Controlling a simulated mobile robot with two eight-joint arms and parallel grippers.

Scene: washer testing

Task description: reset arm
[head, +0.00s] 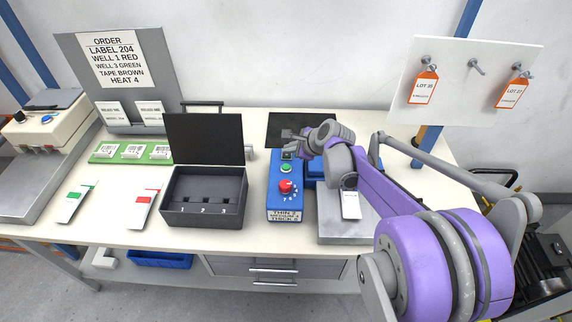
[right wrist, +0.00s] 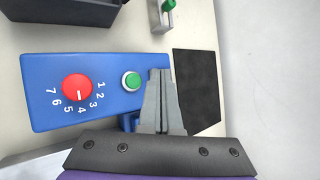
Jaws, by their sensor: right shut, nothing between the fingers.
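My right arm reaches in from the right in the head view. Its gripper (head: 290,142) is over the back end of the blue control box (head: 281,207). In the right wrist view the gripper (right wrist: 162,75) is shut with nothing between its fingers, beside the green button (right wrist: 131,81) and near the black pad (right wrist: 195,90). The red dial (right wrist: 77,87) with numbers around it is on the same blue box, apart from the gripper. My left gripper is not in view.
An open black case (head: 203,213) with numbered wells stands left of the blue box. A grey plate (head: 340,228) with a white tag is to the right. An order board (head: 115,70) and a hook panel (head: 470,70) with orange tags stand behind.

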